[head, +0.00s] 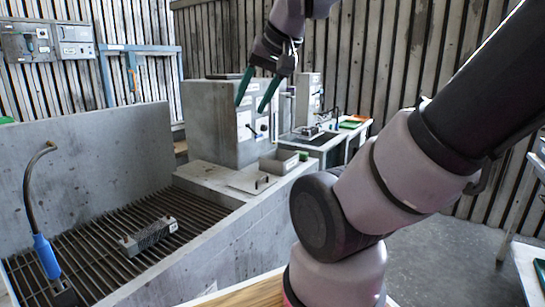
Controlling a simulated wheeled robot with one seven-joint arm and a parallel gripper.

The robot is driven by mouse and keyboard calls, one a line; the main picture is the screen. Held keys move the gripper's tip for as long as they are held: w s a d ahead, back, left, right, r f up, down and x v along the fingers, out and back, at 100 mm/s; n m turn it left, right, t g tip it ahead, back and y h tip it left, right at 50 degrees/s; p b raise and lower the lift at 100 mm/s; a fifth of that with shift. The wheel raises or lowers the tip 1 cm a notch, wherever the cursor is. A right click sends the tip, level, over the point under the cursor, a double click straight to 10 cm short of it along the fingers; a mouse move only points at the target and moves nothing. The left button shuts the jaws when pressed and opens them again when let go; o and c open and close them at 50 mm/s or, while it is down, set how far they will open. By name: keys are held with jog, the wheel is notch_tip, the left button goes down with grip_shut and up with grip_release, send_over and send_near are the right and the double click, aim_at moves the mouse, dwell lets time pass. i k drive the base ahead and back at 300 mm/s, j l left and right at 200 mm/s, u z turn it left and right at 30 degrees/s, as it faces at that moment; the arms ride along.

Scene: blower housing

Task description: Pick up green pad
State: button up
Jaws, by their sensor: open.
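My gripper (250,107) is raised high in the head view, in front of the grey machine housing. Its two teal fingers point down and stand apart, with nothing between them. Several green items show, and I cannot tell which is the green pad. A flat green item (350,125) lies on the far counter, beside an orange one. A dark green item (540,268) lies on a pale table at the lower right, cut off by the frame. A small green patch (303,156) shows by the metal box, and another green bit (6,120) is at the left edge.
A concrete trough with a slatted grate (90,255) fills the left, with a finned metal block (148,236) and a blue-handled hose (46,257). The grey housing (205,125) stands behind it. A pale table (526,272) is at right. Grey floor (440,255) is open between.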

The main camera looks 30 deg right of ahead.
aim_at(303, 157)
jog(key=i+l+u, duration=0.15)
jog(key=l+u, duration=0.25)
jog(key=l, duration=0.45)
jog(key=l+u, duration=0.4)
jog(key=l, duration=0.45)
jog(key=l+u, duration=0.1)
jog(key=l, duration=2.15)
jog(key=k, duration=0.05)
